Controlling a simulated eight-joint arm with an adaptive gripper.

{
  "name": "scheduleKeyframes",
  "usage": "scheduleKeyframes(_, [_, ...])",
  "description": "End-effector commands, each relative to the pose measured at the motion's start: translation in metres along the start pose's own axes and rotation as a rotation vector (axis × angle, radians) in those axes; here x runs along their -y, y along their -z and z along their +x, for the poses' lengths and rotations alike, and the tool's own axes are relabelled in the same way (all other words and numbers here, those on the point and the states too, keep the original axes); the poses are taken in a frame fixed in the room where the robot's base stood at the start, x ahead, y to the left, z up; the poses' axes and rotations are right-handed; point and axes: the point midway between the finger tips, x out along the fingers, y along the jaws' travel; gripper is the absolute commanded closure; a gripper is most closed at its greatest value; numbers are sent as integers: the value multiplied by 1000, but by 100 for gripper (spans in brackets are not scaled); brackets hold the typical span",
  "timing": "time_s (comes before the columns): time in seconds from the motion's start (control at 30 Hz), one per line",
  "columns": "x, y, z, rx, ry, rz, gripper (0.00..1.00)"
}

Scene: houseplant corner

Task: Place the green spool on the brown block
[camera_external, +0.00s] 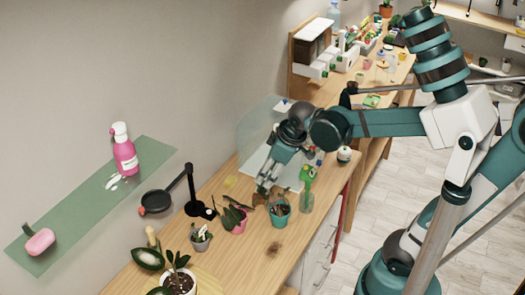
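My gripper (268,184) points down over the wooden table (267,240), among several small pots. A small brown shape (260,199) lies just below the fingertips; it may be the brown block, but it is too small to be sure. I cannot make out a green spool; it may be hidden by my gripper or too small to tell. Whether the fingers are open or hold something is not clear. I cannot tell whether the fingertips touch the brown shape.
A teal pot (279,213), a pink pot (238,222) and a grey pot (200,240) stand close to my gripper. A clear bottle with a green top (307,198) stands to the right. A black lamp (193,200) is at left. Bare wood lies in front.

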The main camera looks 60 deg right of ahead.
Motion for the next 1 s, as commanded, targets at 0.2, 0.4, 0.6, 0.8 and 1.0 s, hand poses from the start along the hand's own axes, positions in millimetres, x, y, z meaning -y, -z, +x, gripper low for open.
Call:
scheduleKeyframes(0.2, [26, -19, -18, -57, -1, 57, 61])
scheduleKeyframes(0.4, [48, -36, -31, -110, 4, 112, 61])
scheduleKeyframes(0.6, [68, -54, -40, -162, 14, 166, 61])
scheduleKeyframes(0.8, [81, -66, -45, -201, 26, 208, 61])
scheduleKeyframes(1.0, [86, -71, -46, -217, 32, 227, 61])
